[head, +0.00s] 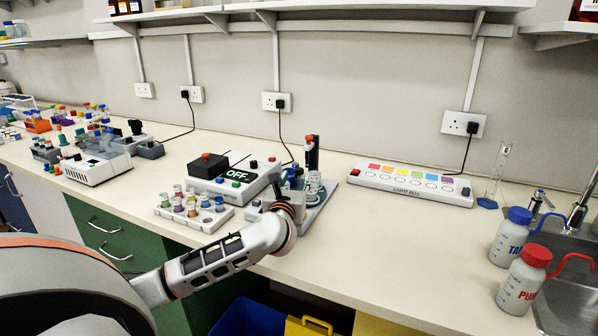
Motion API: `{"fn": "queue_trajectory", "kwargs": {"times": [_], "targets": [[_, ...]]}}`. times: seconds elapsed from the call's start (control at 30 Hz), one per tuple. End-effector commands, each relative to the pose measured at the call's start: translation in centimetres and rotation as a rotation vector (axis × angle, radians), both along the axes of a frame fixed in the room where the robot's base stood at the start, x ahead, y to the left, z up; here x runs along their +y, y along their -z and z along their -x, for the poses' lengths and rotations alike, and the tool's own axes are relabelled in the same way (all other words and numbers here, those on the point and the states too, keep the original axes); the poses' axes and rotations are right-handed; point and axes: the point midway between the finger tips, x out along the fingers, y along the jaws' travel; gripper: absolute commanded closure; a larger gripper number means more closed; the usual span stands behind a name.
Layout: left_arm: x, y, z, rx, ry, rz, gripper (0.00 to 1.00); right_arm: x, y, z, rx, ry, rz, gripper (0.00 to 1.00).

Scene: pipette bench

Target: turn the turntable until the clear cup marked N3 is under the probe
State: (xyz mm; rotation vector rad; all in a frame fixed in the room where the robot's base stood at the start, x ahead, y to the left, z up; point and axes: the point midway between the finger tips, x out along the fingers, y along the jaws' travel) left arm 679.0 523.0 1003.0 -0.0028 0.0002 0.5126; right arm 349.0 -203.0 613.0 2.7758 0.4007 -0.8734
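My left gripper (288,204) is over the near side of a small grey device at the bench middle. My own wrist hides much of it, and its fingers are too small and covered to tell open from shut. Beside and behind it is a small group of clear cups (315,184), close to a dark upright post (312,155) with a red top. The turntable under the cups is mostly hidden. I cannot read any cup mark, N3 included, or make out the probe tip. My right gripper is not in view.
A white instrument reading OFF (237,176) and a rack of coloured vials (194,207) stand left of the gripper. A light box (410,184) lies to the right. Wash bottles (523,280) and a glass cylinder (497,172) stand near the sink. The bench front right of the gripper is clear.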

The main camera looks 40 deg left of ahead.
Motion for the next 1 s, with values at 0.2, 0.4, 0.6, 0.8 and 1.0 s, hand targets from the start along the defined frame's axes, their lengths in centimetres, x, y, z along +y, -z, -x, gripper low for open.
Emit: {"fn": "queue_trajectory", "kwargs": {"times": [0.2, 0.4, 0.6, 0.8, 1.0], "targets": [[1.7, 0.0, -3.0, -0.001, -0.002, -0.003, 0.63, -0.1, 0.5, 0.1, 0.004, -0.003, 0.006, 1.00], [2.5, 0.0, -4.5, 0.000, 0.000, -0.002, 0.63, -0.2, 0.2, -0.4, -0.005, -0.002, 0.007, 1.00], [2.7, 0.0, -4.8, 0.000, 0.001, -0.002, 0.63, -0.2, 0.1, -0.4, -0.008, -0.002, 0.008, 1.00], [2.7, 0.0, -4.8, -0.001, 0.001, -0.003, 0.84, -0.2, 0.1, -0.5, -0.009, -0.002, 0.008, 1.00], [2.6, 0.0, -4.8, -0.001, 0.001, -0.003, 1.00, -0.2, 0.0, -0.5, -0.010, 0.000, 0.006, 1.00]]}}
